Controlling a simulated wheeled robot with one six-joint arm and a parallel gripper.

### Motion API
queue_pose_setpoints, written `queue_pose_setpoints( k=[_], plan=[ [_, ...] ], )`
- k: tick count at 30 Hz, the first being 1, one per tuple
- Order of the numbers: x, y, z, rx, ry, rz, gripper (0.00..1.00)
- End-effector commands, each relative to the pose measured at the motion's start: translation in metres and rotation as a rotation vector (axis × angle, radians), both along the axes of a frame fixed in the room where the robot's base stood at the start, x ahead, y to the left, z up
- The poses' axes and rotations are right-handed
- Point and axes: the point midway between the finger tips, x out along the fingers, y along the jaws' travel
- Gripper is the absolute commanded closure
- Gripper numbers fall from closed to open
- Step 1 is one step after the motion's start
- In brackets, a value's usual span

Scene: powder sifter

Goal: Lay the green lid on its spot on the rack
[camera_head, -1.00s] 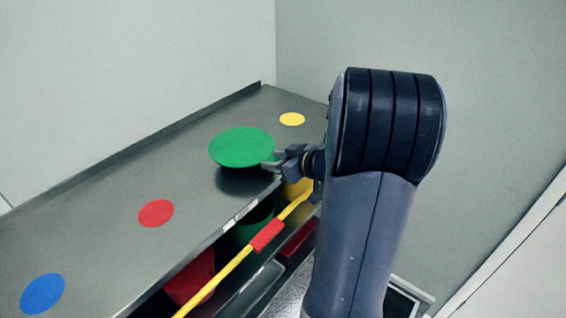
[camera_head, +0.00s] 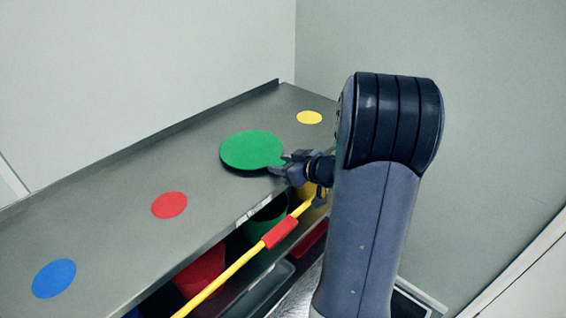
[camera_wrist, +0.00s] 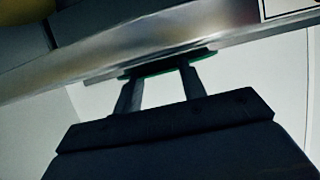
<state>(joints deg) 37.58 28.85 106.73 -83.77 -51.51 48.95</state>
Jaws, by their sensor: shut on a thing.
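The green lid (camera_head: 250,149) is a flat round disc. It lies level at the rack's top surface (camera_head: 120,215), between the red spot and the yellow spot. Only a thin shadow shows along its lower edge, so I cannot tell whether it touches the surface. My gripper (camera_head: 281,166) is shut on the lid's right edge, reaching in from the right over the rack's front edge. In the wrist view the two fingers (camera_wrist: 160,88) meet the lid's thin green rim (camera_wrist: 165,67). Any green spot under the lid is hidden.
A red spot (camera_head: 169,205), a blue spot (camera_head: 54,278) and a yellow spot (camera_head: 309,117) mark the rack top. A yellow bar with a red sleeve (camera_head: 280,232) runs along the front. Below stand a red bin (camera_head: 203,270) and a green bin (camera_head: 268,216). A wall closes the back.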

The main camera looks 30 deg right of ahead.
Motion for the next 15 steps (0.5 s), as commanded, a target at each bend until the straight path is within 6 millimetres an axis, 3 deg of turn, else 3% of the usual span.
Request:
queue_pose_setpoints(
  k=[9, 10, 15],
  plan=[
    [0.0, 0.0001, -0.0008, -0.001, 0.0, 0.0, 0.83],
    [-0.0001, 0.0001, -0.0007, -0.001, 0.0, 0.0, 0.58],
    [-0.0001, 0.0001, -0.0006, -0.001, 0.0, 0.0, 0.44]
  ],
)
